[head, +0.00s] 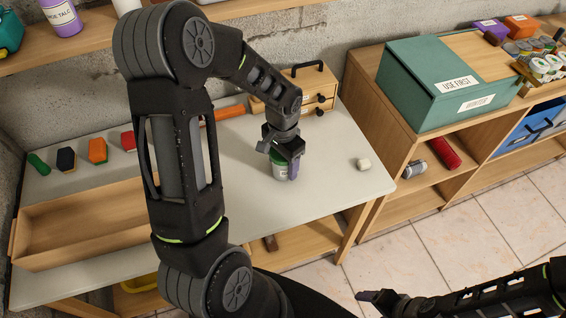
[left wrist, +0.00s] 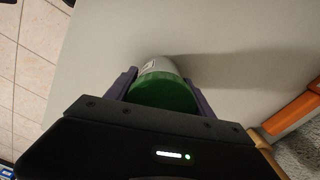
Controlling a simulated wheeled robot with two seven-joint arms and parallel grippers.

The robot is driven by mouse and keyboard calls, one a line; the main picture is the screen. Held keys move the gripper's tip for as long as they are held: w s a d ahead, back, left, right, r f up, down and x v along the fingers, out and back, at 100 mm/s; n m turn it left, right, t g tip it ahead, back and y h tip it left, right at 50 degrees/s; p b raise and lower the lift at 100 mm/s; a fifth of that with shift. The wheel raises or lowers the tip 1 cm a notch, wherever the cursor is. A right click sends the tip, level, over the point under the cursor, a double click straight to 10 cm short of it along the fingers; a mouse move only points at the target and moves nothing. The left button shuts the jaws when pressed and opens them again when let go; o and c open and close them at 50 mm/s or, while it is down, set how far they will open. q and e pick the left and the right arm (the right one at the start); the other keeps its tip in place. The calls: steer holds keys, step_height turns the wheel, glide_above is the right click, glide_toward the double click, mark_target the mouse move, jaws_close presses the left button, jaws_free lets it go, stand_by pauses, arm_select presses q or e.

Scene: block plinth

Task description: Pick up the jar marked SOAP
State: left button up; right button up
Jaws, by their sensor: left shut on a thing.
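A jar with a green lid and a pale body (head: 279,172) stands on the grey tabletop below my left gripper (head: 286,166). In the left wrist view the jar's green lid (left wrist: 163,93) lies between the two purple-grey fingers of the left gripper (left wrist: 160,90), which is shut on it. Part of a label shows on the pale body, but I cannot read it. The jar looks upright, and I cannot tell whether it is clear of the table. My right gripper (head: 378,298) is low at the bottom of the head view, over the floor; its jaw state is unclear.
An empty wooden tray (head: 75,227) lies at the table's left. A shelf with a green box (head: 415,95) stands right.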

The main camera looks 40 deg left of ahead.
arm_select(q)
steer(key=c, duration=0.6)
steer(key=shift+o, duration=0.2)
steer(key=shift+r, duration=0.1)
step_height(320, 180, up, 10)
steer(key=shift+f+b, duration=0.1)
steer(key=shift+b, duration=0.4)
